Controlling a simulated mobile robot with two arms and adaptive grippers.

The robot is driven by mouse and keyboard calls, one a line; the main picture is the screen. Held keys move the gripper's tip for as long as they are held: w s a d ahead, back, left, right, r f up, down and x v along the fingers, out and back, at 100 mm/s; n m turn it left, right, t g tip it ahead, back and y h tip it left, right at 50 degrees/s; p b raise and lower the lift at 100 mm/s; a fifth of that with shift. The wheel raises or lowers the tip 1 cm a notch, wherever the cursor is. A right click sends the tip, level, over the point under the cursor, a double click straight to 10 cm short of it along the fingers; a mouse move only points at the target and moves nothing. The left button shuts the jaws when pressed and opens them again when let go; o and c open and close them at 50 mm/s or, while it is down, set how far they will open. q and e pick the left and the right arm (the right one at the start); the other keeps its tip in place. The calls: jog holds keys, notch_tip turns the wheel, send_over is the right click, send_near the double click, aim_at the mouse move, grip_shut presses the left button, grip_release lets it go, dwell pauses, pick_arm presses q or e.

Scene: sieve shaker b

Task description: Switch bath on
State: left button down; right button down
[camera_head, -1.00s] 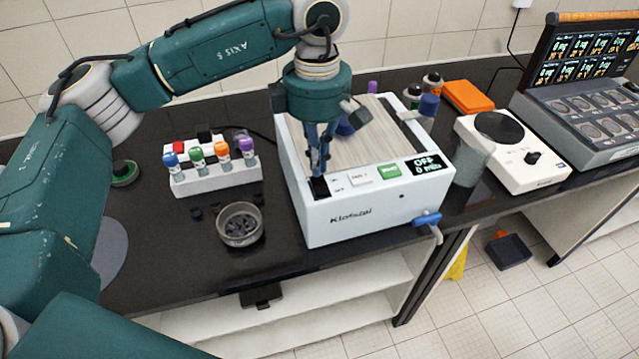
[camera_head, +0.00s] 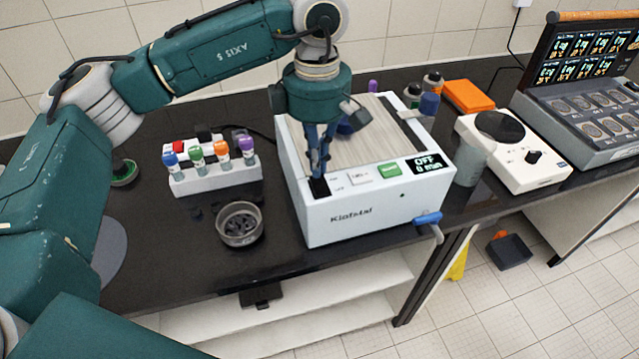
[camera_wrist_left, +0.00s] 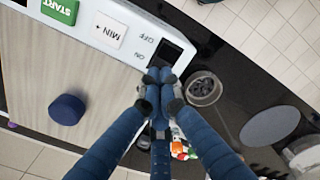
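The bath is the white box-shaped device (camera_head: 350,218) with a ribbed beige top. Its display (camera_head: 428,164) reads OFF and 0 min. A black rocker switch (camera_head: 319,187) is at the front left corner of its panel, and it shows in the left wrist view (camera_wrist_left: 172,53) beside the printed ON and OFF. My left gripper (camera_head: 317,172) points down with its blue fingers together and empty. Its tips are at the switch, also seen in the left wrist view (camera_wrist_left: 160,84); whether they touch it I cannot tell. My right gripper is not in view.
A green START button (camera_head: 389,170) and a MIN+ button (camera_head: 360,177) are right of the switch. A tube rack (camera_head: 216,180) and a round dish (camera_head: 240,224) stand to the left. A beaker (camera_head: 471,164) and white hotplate (camera_head: 528,165) stand to the right.

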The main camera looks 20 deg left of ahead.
pick_arm(q)
jog(key=shift+f+b, duration=0.75)
jog(key=shift+f, duration=0.15)
jog(key=shift+r, duration=0.1)
jog(key=shift+r+p, duration=1.9)
jog(key=shift+r, duration=1.6)
